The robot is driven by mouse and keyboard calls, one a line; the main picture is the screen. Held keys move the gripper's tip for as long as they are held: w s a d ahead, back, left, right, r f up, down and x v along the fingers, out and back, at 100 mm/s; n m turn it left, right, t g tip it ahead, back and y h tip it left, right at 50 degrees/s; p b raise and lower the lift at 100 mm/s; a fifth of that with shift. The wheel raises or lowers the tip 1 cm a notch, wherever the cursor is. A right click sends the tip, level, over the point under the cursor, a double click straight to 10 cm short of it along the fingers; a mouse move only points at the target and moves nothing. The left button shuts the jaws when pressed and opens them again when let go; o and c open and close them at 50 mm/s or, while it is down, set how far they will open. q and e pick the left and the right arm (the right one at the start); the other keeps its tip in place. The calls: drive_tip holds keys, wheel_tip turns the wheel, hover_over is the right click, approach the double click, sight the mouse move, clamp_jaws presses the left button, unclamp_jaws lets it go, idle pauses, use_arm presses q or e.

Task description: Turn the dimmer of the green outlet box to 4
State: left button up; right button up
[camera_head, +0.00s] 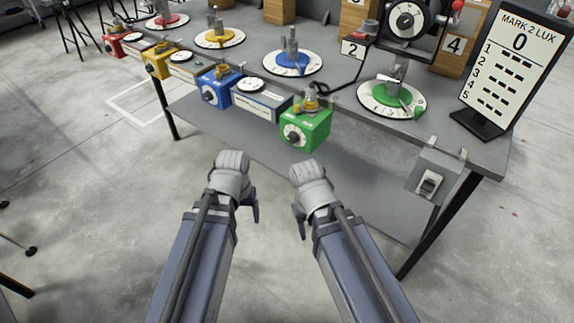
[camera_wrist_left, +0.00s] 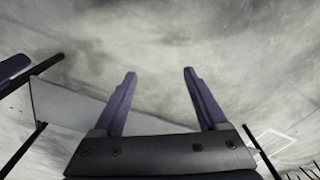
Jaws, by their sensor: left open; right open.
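The green outlet box (camera_head: 313,128) is mounted at the front edge of the table. Its dimmer (camera_head: 294,135), a black knob on a pale round scale, is on the front face; its setting is too small to read. A yellow plug sits on top of the box. My left gripper (camera_head: 254,206) is below and left of the box, in front of the table, apart from it. It is open and empty in the left wrist view (camera_wrist_left: 159,73). My right gripper (camera_head: 299,220) is below the box, also apart and open, its fingers partly hidden.
The table (camera_head: 352,68) carries several coloured dials. Blue (camera_head: 214,88), yellow (camera_head: 157,62) and red (camera_head: 113,44) boxes line its front edge. A grey switch box (camera_head: 434,175) is at the right corner. A sign (camera_head: 513,65) reads "MARK 2 LUX 0". The floor before the table is clear.

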use_arm(q)
wheel_tip(320, 180, down, 11)
drive_tip(key=w+n+t+h+b, duration=0.1)
drive_tip(key=w+n+h+b, duration=0.15)
drive_tip(key=b, duration=0.65)
drive_tip(key=n+t+h+b, duration=0.3)
drive_tip(key=n+t+h, duration=0.8)
drive_tip(key=n, duration=1.9)
approach(290, 140)
drive_tip(key=d+t+y, duration=0.1)
drive_tip(key=t+y, duration=0.1)
drive_tip(key=shift+s+d+x, duration=0.15)
drive_tip(key=shift+x, duration=1.8)
drive_tip(key=shift+s+d+x, duration=0.1)
drive_tip(key=shift+d+x, duration=0.05)
drive_tip(key=shift+x, duration=1.8)
use_arm(e)
wheel_tip(290, 140, down, 14)
use_arm(q)
drive_tip(key=shift+r, duration=0.1)
clamp_jaws()
